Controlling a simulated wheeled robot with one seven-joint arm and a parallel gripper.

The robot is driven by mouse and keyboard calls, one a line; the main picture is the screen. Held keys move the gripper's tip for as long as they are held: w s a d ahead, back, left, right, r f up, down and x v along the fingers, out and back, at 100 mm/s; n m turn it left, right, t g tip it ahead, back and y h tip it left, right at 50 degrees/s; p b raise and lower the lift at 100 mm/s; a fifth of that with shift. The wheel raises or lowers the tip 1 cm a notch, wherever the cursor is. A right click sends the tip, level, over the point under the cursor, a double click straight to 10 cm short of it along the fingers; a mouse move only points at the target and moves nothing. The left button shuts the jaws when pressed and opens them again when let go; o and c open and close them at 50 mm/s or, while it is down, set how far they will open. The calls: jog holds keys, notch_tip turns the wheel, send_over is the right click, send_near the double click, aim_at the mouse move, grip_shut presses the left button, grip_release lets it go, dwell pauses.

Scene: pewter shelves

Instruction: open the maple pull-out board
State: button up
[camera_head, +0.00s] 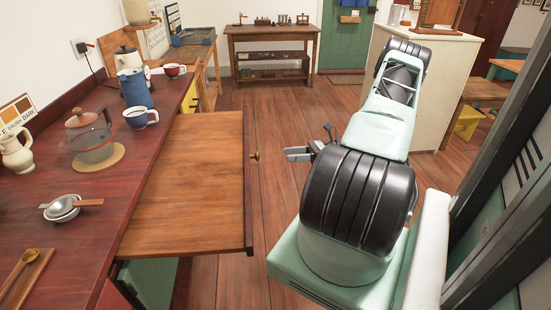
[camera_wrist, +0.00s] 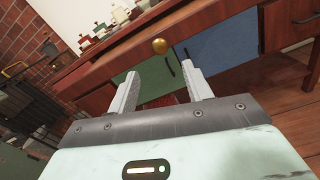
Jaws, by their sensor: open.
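The maple pull-out board (camera_head: 190,175) is a flat brown wooden panel. It extends well out from under the dark red counter, over the floor, in the head view. Its round brass knob (camera_head: 255,156) is on its dark front edge; the knob also shows in the wrist view (camera_wrist: 159,46). My gripper (camera_head: 288,154) is to the right of the knob, with a gap between them. In the wrist view my gripper (camera_wrist: 160,68) has its two fingers spread with nothing between them, and the knob appears just beyond the fingertips.
A wooden bench (camera_head: 272,32) stands at the back. A pale cabinet (camera_head: 438,85) is beyond my arm. The floor beyond the board is clear.

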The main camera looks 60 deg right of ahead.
jog(key=b+v, duration=0.1)
jog(key=v, duration=0.7)
dwell(0.4)
